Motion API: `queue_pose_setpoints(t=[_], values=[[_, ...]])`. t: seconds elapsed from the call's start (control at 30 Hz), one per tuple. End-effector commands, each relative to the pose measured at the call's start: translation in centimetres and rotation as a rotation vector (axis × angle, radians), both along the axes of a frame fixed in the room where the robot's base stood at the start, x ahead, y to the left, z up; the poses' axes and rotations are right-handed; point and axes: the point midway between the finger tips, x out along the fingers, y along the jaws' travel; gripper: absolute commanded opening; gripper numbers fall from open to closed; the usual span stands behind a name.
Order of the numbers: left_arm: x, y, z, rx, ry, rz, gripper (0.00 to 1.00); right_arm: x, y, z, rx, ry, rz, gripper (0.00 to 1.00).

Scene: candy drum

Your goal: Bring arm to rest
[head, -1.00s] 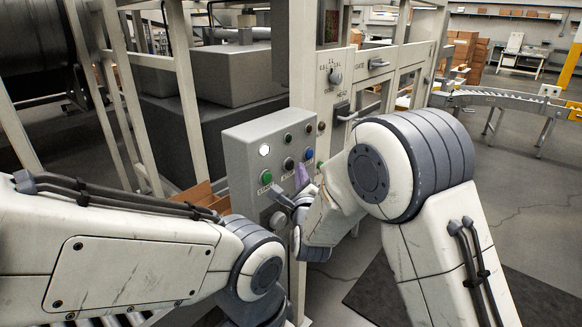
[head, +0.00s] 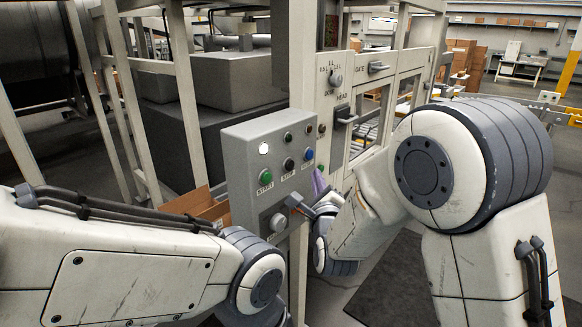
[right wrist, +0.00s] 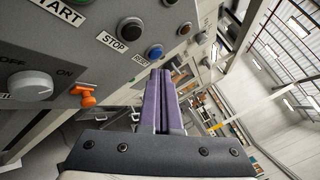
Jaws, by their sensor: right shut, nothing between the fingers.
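My right gripper (head: 318,182) is in front of the grey control box (head: 237,160), by its lower right side. Its purple fingers are partly hidden by my right arm in the head view. In the right wrist view the purple fingers (right wrist: 160,80) are pressed together with nothing between them. They point past the blue button (right wrist: 155,53) and appear apart from the panel. My left arm comes in from the left below the box, and its gripper is out of view.
The box carries a green START button (head: 266,176), a black STOP button (head: 289,164), a lit white lamp (head: 264,149) and an OFF/ON knob (right wrist: 30,85). An orange part (right wrist: 87,97) sticks out beside the knob. A machine frame (head: 185,100) stands behind. An open carton (head: 198,204) lies left.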

Motion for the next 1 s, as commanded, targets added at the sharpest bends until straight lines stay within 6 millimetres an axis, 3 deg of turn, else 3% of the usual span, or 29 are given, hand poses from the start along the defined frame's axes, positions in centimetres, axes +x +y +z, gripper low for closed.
queue_pose_setpoints(t=[0.33,0.53,0.67,0.8,1.0], values=[[0.0,0.0,0.0,0.000,0.001,0.008,0.00,0.0,-0.6,-0.6,-0.070,0.031,-0.004,0.00],[0.0,0.0,0.0,0.000,0.001,0.007,0.00,-1.3,-4.2,-4.7,-0.542,0.231,0.043,0.00],[0.0,0.0,0.0,0.000,0.001,0.007,0.00,-4.1,-7.3,-8.3,-0.943,0.388,0.179,0.00],[0.0,0.0,0.0,0.000,0.001,0.007,0.00,-8.7,-10.6,-11.7,-1.330,0.518,0.417,0.00],[0.0,0.0,0.0,0.000,0.001,0.007,0.00,-14.5,-13.8,-14.4,-1.654,0.590,0.751,0.00]])
